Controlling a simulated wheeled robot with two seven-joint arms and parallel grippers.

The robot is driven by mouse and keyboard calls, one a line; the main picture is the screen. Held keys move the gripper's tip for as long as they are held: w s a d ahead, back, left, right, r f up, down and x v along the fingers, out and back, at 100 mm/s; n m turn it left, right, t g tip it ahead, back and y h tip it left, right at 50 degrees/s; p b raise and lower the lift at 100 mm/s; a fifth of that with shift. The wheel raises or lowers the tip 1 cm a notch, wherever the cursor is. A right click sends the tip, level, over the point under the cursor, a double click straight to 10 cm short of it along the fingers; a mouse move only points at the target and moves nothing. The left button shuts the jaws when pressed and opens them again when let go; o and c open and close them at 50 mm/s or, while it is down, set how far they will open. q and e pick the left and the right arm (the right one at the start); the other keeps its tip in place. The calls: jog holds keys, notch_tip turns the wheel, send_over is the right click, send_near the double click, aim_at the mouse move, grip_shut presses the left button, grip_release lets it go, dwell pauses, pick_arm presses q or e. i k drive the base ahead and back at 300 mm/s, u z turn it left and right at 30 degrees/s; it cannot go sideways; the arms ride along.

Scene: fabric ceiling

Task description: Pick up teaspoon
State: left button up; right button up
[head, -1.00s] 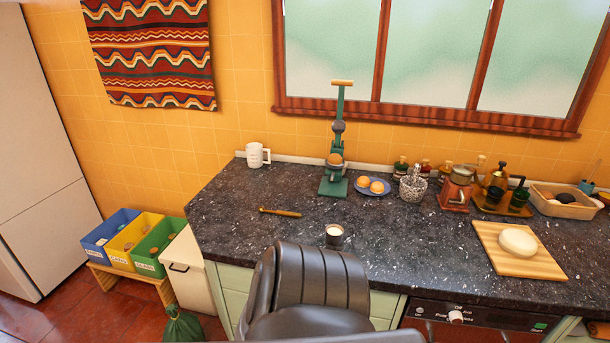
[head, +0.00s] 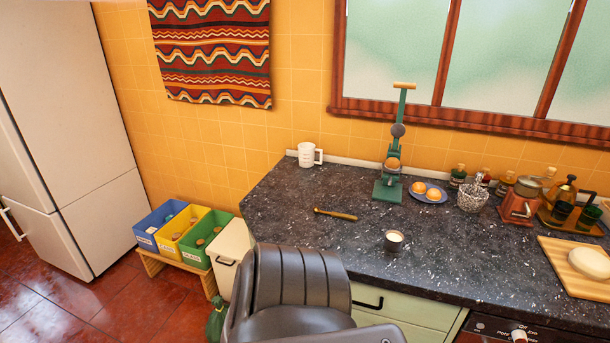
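I cannot clearly make out a teaspoon. A thin golden-brown utensil (head: 335,214) lies on the dark speckled counter (head: 300,225), left of the green press; I cannot tell whether it is a spoon. A small cup-like container (head: 394,241) with a pale top stands to the right of it and nearer to me. Neither of my grippers shows in the head view. A dark ribbed shape, likely part of my own body, hides part of the counter's front edge.
A white mug (head: 308,155), the green press (head: 389,188), a blue plate (head: 416,197) with two orange-brown halves and a glass bowl (head: 472,197) stand along the back. A cutting board (head: 565,262) lies at right.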

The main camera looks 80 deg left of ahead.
aim_at(349, 217)
jog(key=u, duration=1.45)
